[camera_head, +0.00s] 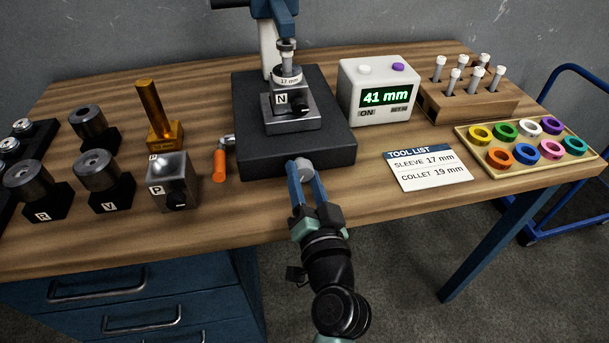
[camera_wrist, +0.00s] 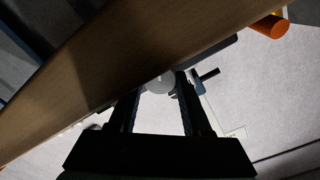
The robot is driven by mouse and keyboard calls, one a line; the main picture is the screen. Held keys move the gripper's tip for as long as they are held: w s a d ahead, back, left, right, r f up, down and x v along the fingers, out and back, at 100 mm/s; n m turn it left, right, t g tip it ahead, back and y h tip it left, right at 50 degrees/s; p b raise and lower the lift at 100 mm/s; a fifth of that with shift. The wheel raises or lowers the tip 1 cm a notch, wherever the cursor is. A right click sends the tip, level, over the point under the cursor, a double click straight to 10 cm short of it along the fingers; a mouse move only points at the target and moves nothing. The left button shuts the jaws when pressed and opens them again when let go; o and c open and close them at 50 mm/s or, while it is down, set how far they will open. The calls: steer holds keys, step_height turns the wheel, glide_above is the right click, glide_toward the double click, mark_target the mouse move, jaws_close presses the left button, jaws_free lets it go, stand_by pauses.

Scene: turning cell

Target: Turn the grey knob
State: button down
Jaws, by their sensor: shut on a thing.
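The grey knob (camera_head: 304,169) is a light grey round piece at the front of the black base plate (camera_head: 250,148). My gripper (camera_head: 302,177) is at the table's front side, with its blue fingers one on each side of the knob. It is shut on the knob. In the wrist view the grey knob (camera_wrist: 159,84) shows between the two dark fingertips of my gripper (camera_wrist: 158,92). The fingers hide part of the knob's sides, and no mark showing its turn can be made out.
A block marked P (camera_head: 172,180) stands further left. A tool list card (camera_head: 428,169) lies to the right. A display box reading 41 mm (camera_head: 376,92) stands behind it. Block N (camera_head: 291,115) sits on the base.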

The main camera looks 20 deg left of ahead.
steer(key=shift+f+m, duration=0.1)
steer(key=shift+m, duration=0.4)
steer(key=c, duration=0.6)
jaws_free()
steer(key=shift+s, duration=0.1)
steer(key=shift+b+v, duration=1)
steer(key=shift+v, duration=5.5)
